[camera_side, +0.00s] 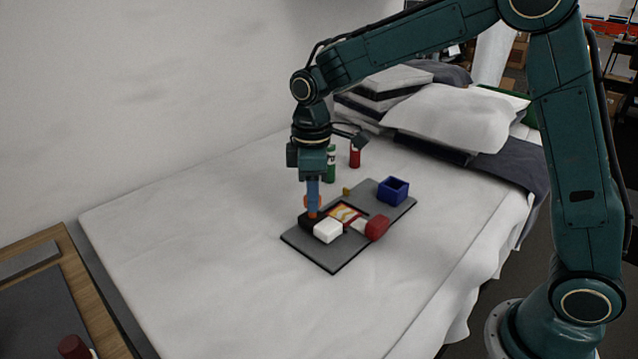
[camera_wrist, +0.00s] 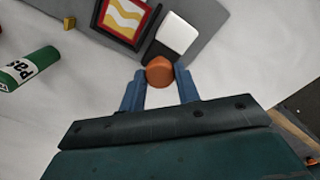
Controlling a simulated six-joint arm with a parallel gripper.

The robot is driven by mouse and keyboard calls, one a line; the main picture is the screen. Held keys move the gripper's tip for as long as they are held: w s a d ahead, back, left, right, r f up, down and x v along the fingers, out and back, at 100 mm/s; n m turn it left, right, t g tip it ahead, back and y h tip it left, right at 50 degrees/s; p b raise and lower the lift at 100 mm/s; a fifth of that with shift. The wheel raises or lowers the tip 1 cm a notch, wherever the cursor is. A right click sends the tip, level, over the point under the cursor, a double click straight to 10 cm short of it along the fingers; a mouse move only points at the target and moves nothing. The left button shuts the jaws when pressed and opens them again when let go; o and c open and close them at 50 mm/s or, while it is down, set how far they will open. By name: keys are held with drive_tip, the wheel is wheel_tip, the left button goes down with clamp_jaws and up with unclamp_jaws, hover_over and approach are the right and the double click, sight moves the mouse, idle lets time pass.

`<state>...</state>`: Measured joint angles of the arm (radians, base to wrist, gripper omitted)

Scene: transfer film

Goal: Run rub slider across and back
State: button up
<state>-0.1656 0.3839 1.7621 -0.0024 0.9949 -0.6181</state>
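The rub slider is a black block (camera_side: 307,221) with a white block (camera_side: 328,231) beside it and an orange knob (camera_side: 306,201) on top. It sits at the left end of a grey board (camera_side: 333,266) on the bed. My gripper (camera_side: 313,212) points straight down at the knob, with a blue finger in front of it. In the wrist view, the orange knob (camera_wrist: 160,71) fills the space between my fingertips (camera_wrist: 159,76), which look closed on its sides. A red-framed yellow and white picture (camera_side: 346,212) lies on the board next to the slider.
A red roller-like piece (camera_side: 376,228) lies at the board's near edge. A blue open box (camera_side: 393,191) stands at its right end, with a small yellow cube (camera_side: 346,191) behind. The sheet left of the board is clear.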

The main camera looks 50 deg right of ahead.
clamp_jaws()
drive_tip(key=d, duration=1.3)
drive_tip(key=o, duration=1)
unclamp_jaws()
wheel_tip(320, 180, up, 14)
drive_tip(key=shift+f, duration=0.1)
